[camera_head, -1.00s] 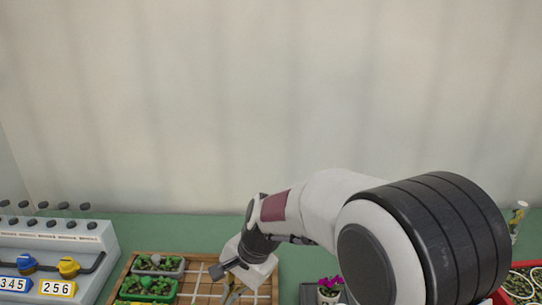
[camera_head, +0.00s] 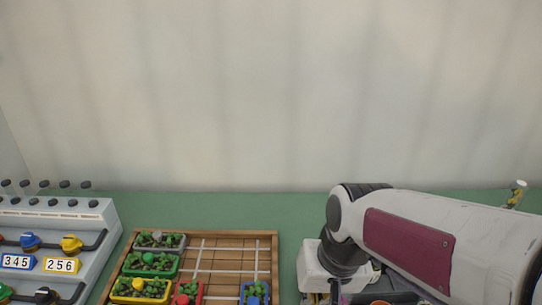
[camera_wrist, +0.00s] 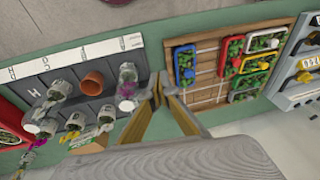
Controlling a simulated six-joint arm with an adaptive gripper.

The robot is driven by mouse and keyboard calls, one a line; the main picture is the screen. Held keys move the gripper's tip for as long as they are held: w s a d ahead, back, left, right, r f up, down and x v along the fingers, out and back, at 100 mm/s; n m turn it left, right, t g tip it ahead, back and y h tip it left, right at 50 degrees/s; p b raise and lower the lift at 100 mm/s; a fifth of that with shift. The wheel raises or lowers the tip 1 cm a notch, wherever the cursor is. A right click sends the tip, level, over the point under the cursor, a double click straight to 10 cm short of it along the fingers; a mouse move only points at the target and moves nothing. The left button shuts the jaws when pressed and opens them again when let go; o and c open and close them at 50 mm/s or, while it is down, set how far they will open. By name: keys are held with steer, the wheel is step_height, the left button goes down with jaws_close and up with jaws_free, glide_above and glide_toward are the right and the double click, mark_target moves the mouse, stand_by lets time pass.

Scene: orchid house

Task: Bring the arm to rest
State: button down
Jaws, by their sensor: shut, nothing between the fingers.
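My gripper (camera_wrist: 164,90) shows in the wrist view with its two fingers angled together at the tips, shut and empty. It hangs above the green bench between the wooden tray (camera_wrist: 206,60) and a dark grey pot rack (camera_wrist: 102,104). In the head view my arm reaches in from the right, with the wrist bent downward to the right of the wooden tray (camera_head: 228,234). The fingers are mostly out of sight at the lower edge there.
The tray holds small planters, including a red one (camera_wrist: 186,64) and a blue one (camera_wrist: 231,66). The rack bears several pots, one terracotta (camera_wrist: 92,83). A grey valve panel (camera_head: 90,222) stands left. Green bench (camera_head: 240,208) behind the tray is clear.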

steer(key=s+d+r+t+h, duration=0.1)
steer(key=s+d+r+t, duration=0.2)
steer(key=s+d, duration=0.6)
step_height(320, 180, up, 2)
steer(key=shift+s+d+r+t+h, duration=0.3)
steer(key=shift+s+d+h, duration=0.1)
steer(key=shift+d, duration=0.1)
stand_by(1.7)
